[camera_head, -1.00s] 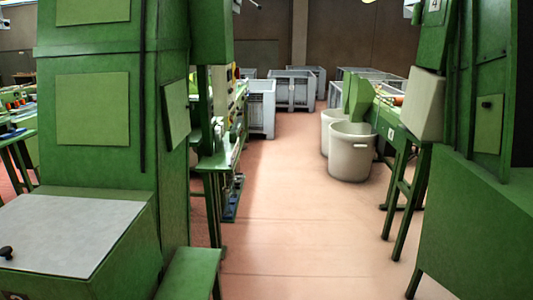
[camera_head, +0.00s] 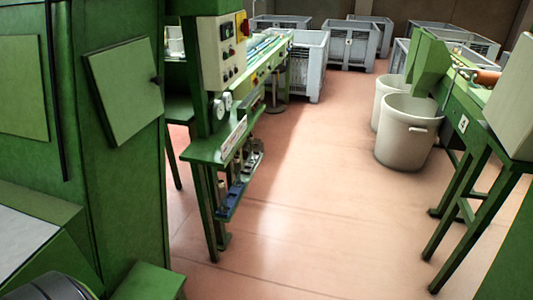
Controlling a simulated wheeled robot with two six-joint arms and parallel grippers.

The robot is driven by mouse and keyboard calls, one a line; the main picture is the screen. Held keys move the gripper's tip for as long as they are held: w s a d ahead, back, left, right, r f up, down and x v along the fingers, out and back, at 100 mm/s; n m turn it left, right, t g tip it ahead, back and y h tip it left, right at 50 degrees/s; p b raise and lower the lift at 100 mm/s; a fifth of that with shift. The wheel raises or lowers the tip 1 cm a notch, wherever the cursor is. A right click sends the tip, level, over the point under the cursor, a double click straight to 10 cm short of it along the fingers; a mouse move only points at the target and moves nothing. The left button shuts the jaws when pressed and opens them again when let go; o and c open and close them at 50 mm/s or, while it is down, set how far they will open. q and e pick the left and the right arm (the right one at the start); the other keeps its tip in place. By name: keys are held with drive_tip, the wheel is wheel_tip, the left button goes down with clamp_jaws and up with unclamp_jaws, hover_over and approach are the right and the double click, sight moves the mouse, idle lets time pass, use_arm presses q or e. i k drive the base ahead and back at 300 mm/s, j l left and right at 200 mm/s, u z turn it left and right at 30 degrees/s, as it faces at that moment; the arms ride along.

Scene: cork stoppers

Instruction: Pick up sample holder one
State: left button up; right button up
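I cannot make out any object that is clearly sample holder one. A small blue item (camera_head: 232,197) sits low on the frame of the green machine (camera_head: 205,158) left of the aisle, too small to identify. Neither of my grippers shows. A dark rounded part at the bottom left corner may be mine.
A large green cabinet (camera_head: 115,190) stands close on the left. Two pale bins (camera_head: 405,145) (camera_head: 386,90) and a green conveyor frame (camera_head: 480,150) are on the right. Grey crates (camera_head: 351,43) stand at the back. The pinkish floor (camera_head: 310,180) between is clear.

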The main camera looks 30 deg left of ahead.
sight(235, 159)
drive_tip(key=i+l+u, duration=0.1)
drive_tip(key=i+u, duration=0.4)
drive_tip(key=i+l+u, duration=0.2)
drive_tip(key=i+u, duration=0.15)
drive_tip(key=u, duration=0.15)
drive_tip(key=i+l+u, duration=0.45)
drive_tip(key=k+j, duration=0.05)
drive_tip(key=k, duration=0.05)
